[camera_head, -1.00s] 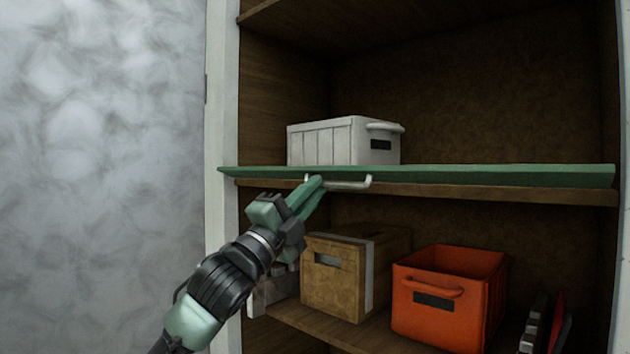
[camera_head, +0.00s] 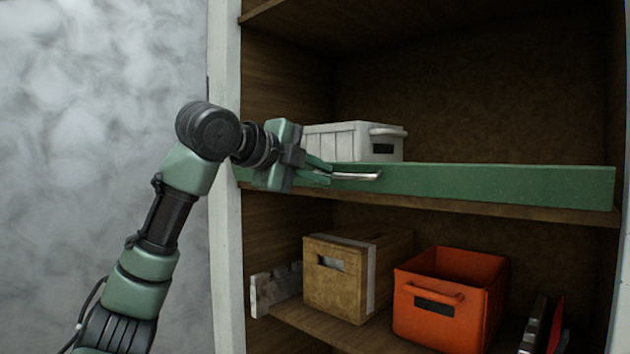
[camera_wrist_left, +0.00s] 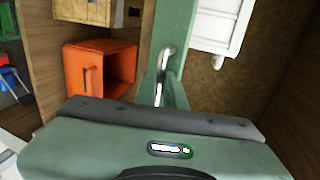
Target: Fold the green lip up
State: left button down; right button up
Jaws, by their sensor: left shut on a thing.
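The green lip (camera_head: 490,186) runs along the front edge of the upper shelf, its broad face turned toward the head camera. A metal bar handle (camera_head: 352,176) is fixed on it near its left end. My left gripper (camera_head: 322,173) is shut on the handle. In the left wrist view the lip (camera_wrist_left: 174,25) runs up the picture, and the handle (camera_wrist_left: 163,65) reaches down to between the fingers of the gripper (camera_wrist_left: 159,95). My right gripper is not in view.
A white crate (camera_head: 345,141) stands on the shelf behind the lip, partly hidden by my gripper. Below are a tan box (camera_head: 335,283), an orange bin (camera_head: 437,315) and a grey item (camera_head: 275,288). A pale post (camera_head: 226,270) stands at the left.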

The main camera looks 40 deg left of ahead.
pick_arm(q)
jog(key=g, duration=0.1)
jog(key=w+r+g, duration=0.1)
jog(key=g, duration=0.1)
jog(key=shift+w+d+r+g, duration=0.1)
jog(key=shift+w+r+g, duration=0.15)
jog(key=shift+g, duration=0.15)
dwell(0.4)
jog(key=c, duration=1.8)
grip_release()
jog(key=shift+o, duration=0.2)
jog(key=shift+w, duration=0.1)
